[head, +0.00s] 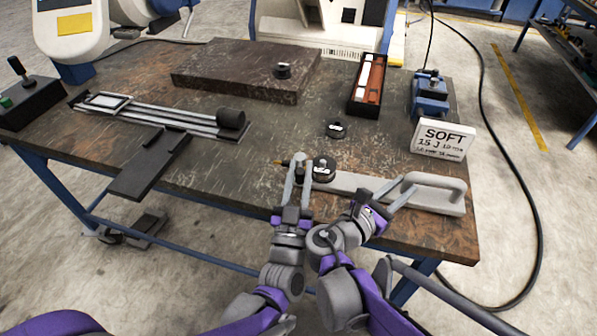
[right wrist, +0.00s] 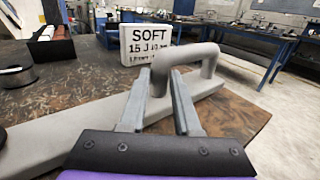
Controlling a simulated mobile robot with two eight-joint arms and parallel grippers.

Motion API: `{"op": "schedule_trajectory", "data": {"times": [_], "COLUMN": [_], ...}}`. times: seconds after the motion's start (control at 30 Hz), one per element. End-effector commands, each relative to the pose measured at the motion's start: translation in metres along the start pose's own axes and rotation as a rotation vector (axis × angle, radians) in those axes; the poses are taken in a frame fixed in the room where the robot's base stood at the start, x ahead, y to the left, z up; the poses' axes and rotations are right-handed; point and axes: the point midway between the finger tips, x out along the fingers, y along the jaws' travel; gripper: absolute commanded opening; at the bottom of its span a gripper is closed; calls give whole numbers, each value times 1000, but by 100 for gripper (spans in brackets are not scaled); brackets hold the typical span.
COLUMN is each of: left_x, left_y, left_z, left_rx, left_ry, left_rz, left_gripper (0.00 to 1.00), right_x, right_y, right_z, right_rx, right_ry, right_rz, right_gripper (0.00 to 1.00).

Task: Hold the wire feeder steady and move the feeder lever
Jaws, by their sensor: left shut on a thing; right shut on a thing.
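A long grey bar with a loop handle (head: 440,183), which looks like the wire feeder, lies along the table's front right. My right gripper (head: 394,187) is shut on the near post of the loop handle; the right wrist view shows the post of the handle (right wrist: 205,52) between the fingers (right wrist: 168,85). I cannot tell which part is the lever.
A white sign reading SOFT (head: 442,139) stands behind the handle. A blue vise-like block (head: 430,95), a black tray (head: 367,88), a dark slab (head: 240,68) and a rail fixture (head: 165,113) stand on the table (head: 230,170).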

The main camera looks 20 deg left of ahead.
Motion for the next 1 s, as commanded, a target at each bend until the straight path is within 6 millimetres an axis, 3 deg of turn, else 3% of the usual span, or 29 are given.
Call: {"op": "schedule_trajectory", "data": {"times": [0.47, 0.5, 0.63, 1.0], "left_x": [0, 0, 0, 0], "left_y": [4, 4, 3, 3], "left_z": [1, 1, 1, 1], "left_rx": [21, 21, 20, 20], "left_ry": [-6, -6, -6, -6], "left_rz": [-44, -44, -44, -45], "left_gripper": [0, 36, 60, 60], "right_x": [-1, -1, -1, 0], "right_y": [1, 1, 1, 1], "right_z": [1, 1, 1, 1], "right_rx": [0, 0, 0, 0], "right_ry": [-2, -2, -2, -2], "right_rz": [4, 4, 3, 2], "right_gripper": [0, 0, 0, 0]}}
